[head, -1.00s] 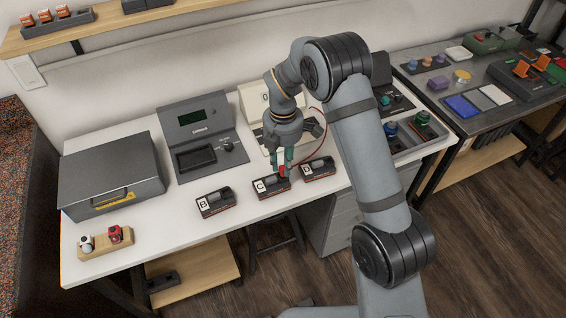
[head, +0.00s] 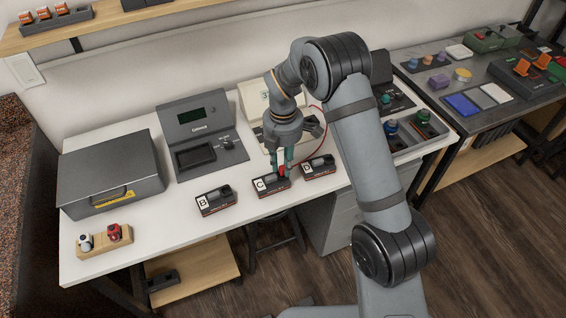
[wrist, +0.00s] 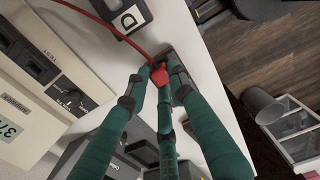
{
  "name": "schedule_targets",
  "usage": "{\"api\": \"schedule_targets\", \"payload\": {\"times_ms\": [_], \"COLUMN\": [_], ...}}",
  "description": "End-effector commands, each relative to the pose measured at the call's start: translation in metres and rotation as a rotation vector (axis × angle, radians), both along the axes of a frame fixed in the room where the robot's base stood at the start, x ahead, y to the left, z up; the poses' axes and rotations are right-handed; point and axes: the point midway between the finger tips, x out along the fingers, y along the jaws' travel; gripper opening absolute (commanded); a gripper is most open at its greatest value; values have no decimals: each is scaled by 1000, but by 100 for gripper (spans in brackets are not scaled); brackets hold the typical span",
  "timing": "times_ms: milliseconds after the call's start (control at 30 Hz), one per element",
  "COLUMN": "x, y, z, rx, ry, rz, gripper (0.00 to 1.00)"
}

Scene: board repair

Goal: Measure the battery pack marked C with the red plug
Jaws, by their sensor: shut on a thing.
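My gripper (head: 282,158) is shut on the red plug (head: 283,171) and points down at the battery pack marked C (head: 262,188). The plug is at the top of pack C, seemingly in its socket; the fingers partly hide the contact. In the wrist view the red plug (wrist: 161,76) sits between my green fingertips (wrist: 154,88), with pack C mostly hidden beneath. A red cable runs from the plug towards the cream meter (head: 254,100). Its display, cut off in the wrist view (wrist: 8,130), shows digits starting with 37.
Pack B (head: 216,202) stands to the left of C and pack D (head: 319,167) close to its right. A grey bench unit (head: 196,134), a grey box (head: 110,175) and a wooden block (head: 104,242) with a white and a red piece are further left. The front table edge is near.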

Motion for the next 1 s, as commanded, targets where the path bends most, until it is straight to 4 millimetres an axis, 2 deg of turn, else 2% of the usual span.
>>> {"api": "schedule_targets", "payload": {"times_ms": [200,233,500,600,767,1000], "x": [0,0,0,0,0,0], "y": [0,0,0,0,0,0], "z": [0,0,0,0,0,0], "rx": [0,0,0,0,0,0], "ry": [0,0,0,0,0,0], "rz": [0,0,0,0,0,0], "gripper": [0,24,40,45,45,56]}}
